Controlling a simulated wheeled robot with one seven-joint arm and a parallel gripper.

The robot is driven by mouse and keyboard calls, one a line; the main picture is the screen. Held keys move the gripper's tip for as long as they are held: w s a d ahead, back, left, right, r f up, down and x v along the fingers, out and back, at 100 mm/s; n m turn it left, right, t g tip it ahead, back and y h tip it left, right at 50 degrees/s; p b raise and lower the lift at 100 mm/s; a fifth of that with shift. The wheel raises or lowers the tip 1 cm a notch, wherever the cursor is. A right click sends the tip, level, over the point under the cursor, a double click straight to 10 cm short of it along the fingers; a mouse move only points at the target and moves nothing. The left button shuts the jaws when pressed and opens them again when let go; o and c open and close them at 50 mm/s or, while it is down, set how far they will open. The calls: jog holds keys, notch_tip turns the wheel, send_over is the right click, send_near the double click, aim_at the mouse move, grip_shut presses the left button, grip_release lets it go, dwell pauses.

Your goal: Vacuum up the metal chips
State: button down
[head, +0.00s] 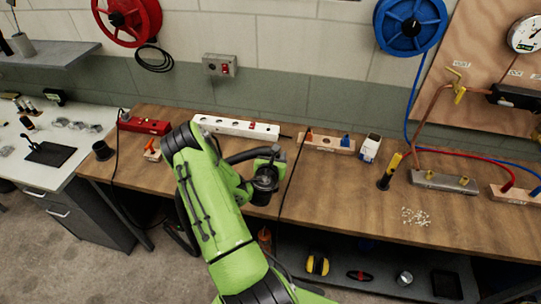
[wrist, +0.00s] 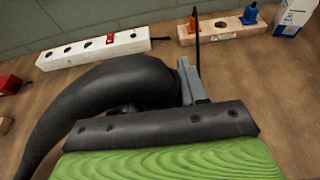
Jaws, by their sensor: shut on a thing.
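The metal chips (head: 415,216) lie as a small pale scatter on the wooden bench, right of centre in the head view. My gripper (head: 266,180) is over the bench left of the chips, well apart from them. It is shut on a dark thing, which seems to be a thick black curved hose (wrist: 110,85); its held part is mostly hidden. In the wrist view a grey finger of my gripper (wrist: 190,82) shows beside the hose. The chips are not in the wrist view.
A yellow and black upright tool (head: 390,171), a metal block (head: 443,182) and a white box (head: 370,148) stand near the chips. A long white block (head: 236,127) and a wooden block (head: 328,143) lie at the back. A thin black cord (head: 293,178) crosses the bench.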

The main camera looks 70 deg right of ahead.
jog(key=shift+r+p, duration=2.65)
jog(key=shift+p, duration=0.2)
jog(key=shift+r, duration=1.15)
